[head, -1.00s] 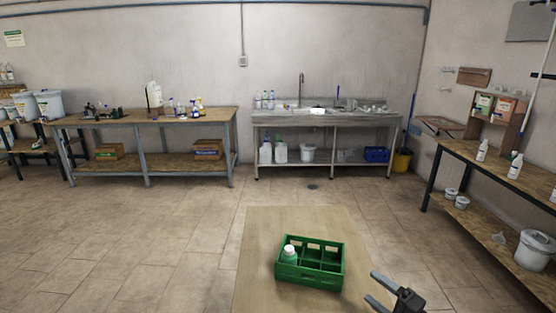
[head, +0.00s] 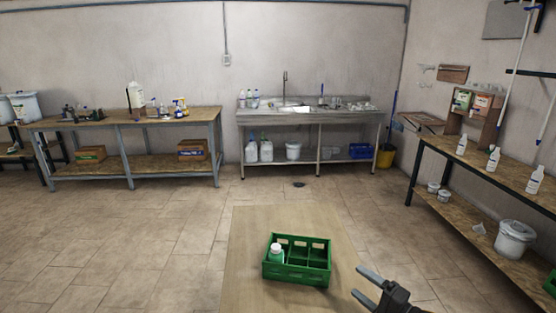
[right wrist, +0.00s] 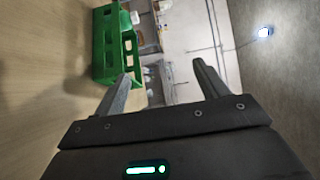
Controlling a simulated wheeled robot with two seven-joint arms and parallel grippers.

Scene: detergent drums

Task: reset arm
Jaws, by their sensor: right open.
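My right gripper (head: 367,286) is at the lower right of the head view, beside the right edge of the wooden table. It is open, and nothing shows between its fingers. In the right wrist view its two fingers (right wrist: 160,85) are spread apart and empty. A green crate (head: 297,279) with compartments stands on the table, to the left of the gripper and apart from it. A bottle with a white cap (head: 276,253) stands in a left compartment of the crate. The crate also shows at the upper left of the right wrist view (right wrist: 101,50). My left gripper is not in view.
The table (head: 245,240) is bare around the crate. A workbench (head: 150,122) and a sink unit (head: 310,116) stand along the back wall. A shelf bench (head: 470,160) with white bottles and a bucket (head: 514,240) stands at the right. The tiled floor between is clear.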

